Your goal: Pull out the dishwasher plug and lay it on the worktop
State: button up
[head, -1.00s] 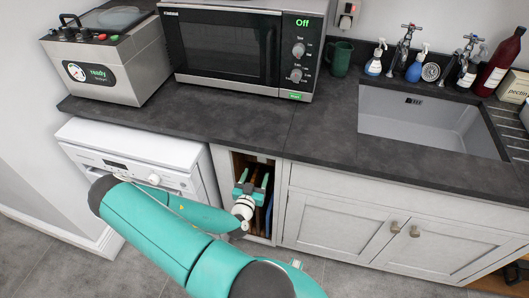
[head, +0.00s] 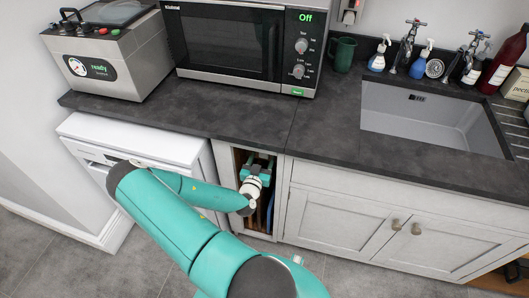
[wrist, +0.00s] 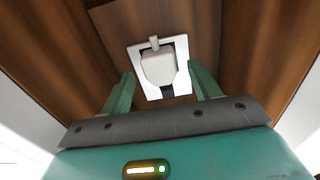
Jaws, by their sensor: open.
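In the wrist view a white plug (wrist: 157,69) sits in a white socket plate (wrist: 181,52) on the brown wooden back of a narrow cupboard. My gripper (wrist: 161,76) is open and empty, with one green finger on each side of the plug in the picture. I cannot tell whether the fingertips reach it. In the head view my gripper (head: 258,163) is inside the narrow open cupboard beside the white dishwasher (head: 140,148); the plug is hidden there. The dark worktop (head: 235,112) runs above both.
A steel machine (head: 110,65) and a microwave (head: 240,45) stand on the worktop. A green mug (head: 342,55), spray bottles and the sink (head: 430,120) are to the right. The worktop front strip and the area left of the sink are clear. The cupboard sides are close around my gripper.

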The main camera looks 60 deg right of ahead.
jog(key=shift+w+d, duration=0.2)
jog(key=shift+d, duration=0.95)
jog(key=c, duration=1.3)
jog(key=shift+s+a, duration=0.25)
jog(key=shift+a, duration=1.25)
jog(key=shift+s+a, duration=0.2)
jog(key=shift+a, duration=1.3)
jog(key=shift+c, duration=0.2)
